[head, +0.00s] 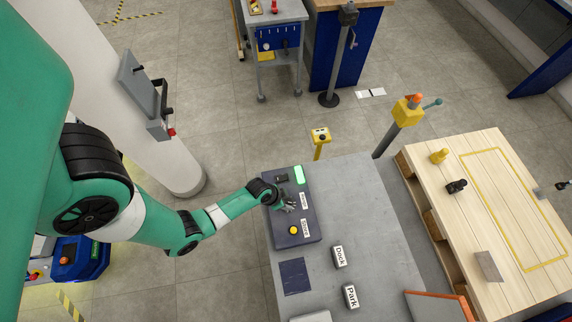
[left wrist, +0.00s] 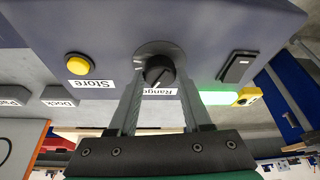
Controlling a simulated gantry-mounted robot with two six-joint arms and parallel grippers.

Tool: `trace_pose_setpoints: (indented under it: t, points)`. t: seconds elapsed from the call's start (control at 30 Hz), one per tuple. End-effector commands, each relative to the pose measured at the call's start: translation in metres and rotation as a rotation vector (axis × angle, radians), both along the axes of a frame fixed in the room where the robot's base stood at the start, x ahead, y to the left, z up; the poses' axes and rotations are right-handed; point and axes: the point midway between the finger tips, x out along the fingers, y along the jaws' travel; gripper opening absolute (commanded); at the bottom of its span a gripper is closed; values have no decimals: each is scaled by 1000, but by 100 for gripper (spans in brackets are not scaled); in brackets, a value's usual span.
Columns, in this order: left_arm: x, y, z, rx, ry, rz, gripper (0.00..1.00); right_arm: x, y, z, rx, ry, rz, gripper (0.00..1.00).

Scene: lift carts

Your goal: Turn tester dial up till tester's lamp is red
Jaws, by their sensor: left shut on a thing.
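The tester (head: 285,232) is a dark slanted box on the grey bench. Its lamp (head: 299,175) glows green, and its green glow also shows in the left wrist view (left wrist: 216,98). The black dial (left wrist: 160,70), with a white pointer mark, sits above the "Range" label. My left gripper (head: 287,202) is at the dial, its two fingers shut on the dial's sides in the left wrist view (left wrist: 159,85). In the head view the gripper hides most of the dial. My right gripper is not in view.
On the tester are a yellow button (head: 293,230) labelled "Store" and a black rocker switch (left wrist: 237,67). "Dock" (head: 338,256) and "Park" (head: 351,296) blocks stand on the bench (head: 375,240). A wooden pallet table (head: 485,200) and a yellow-headed post (head: 407,112) are at right.

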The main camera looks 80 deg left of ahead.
Motion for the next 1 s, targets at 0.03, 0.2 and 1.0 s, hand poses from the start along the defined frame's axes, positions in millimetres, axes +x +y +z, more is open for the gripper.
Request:
trace_pose_setpoints:
  t: [0.03,0.2,1.0]
  points:
    - [0,0,0,0,0,-2,0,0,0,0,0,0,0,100]
    - [0,2,0,0,-1,-78,0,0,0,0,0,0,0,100]
    - [1,3,0,1,-1,-436,62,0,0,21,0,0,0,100]
